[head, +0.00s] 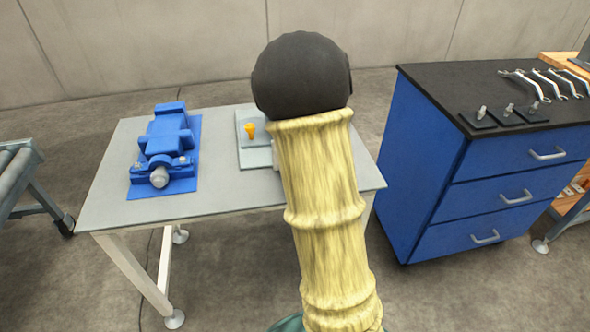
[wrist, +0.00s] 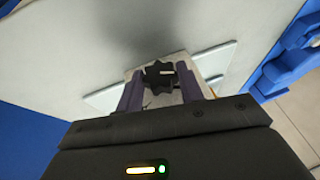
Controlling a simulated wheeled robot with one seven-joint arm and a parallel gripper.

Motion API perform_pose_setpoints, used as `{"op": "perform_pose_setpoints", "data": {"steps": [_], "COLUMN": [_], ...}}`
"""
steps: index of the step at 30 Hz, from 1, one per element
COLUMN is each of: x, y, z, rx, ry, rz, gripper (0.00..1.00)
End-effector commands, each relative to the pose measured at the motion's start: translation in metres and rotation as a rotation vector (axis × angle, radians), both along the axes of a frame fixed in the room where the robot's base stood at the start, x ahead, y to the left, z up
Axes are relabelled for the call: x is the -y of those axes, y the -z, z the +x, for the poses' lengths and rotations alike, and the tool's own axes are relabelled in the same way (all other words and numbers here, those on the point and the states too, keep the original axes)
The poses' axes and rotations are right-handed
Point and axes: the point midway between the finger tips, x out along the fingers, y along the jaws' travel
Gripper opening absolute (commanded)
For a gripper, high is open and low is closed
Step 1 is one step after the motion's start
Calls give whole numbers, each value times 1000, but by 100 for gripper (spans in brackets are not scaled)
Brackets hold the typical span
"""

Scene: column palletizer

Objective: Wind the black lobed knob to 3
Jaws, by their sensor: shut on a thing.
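The black lobed knob (wrist: 160,75) shows in the wrist view between the two purple fingers of my gripper (wrist: 159,80), which is shut on it. A short white pointer mark lies across the knob's top, toward the right. The knob sits on a pale block on a light plate (wrist: 213,62). I cannot read any numbers around the knob. In the head view my arm hides the knob and my gripper; only the left part of the plate (head: 243,154) shows on the grey table.
An orange handle (head: 250,129) stands on the plate. A blue machine (head: 165,142) on a blue base is at the table's left (head: 220,205). A blue drawer cabinet (head: 420,170) with wrenches (head: 545,85) on top stands to the right. A roller stand (head: 15,175) is far left.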

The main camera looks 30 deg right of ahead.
Motion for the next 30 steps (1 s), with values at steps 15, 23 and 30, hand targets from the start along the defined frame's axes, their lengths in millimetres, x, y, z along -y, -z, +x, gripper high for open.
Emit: {"op": "perform_pose_setpoints", "data": {"steps": [15, 23, 30], "x": [9, 11, 12], "y": [9, 11, 11], "z": [-1, -2, -2], "rx": [120, 187, 246], "ry": [6, 5, 5], "rz": [393, 627, 840], "gripper": [14, 14, 14]}}
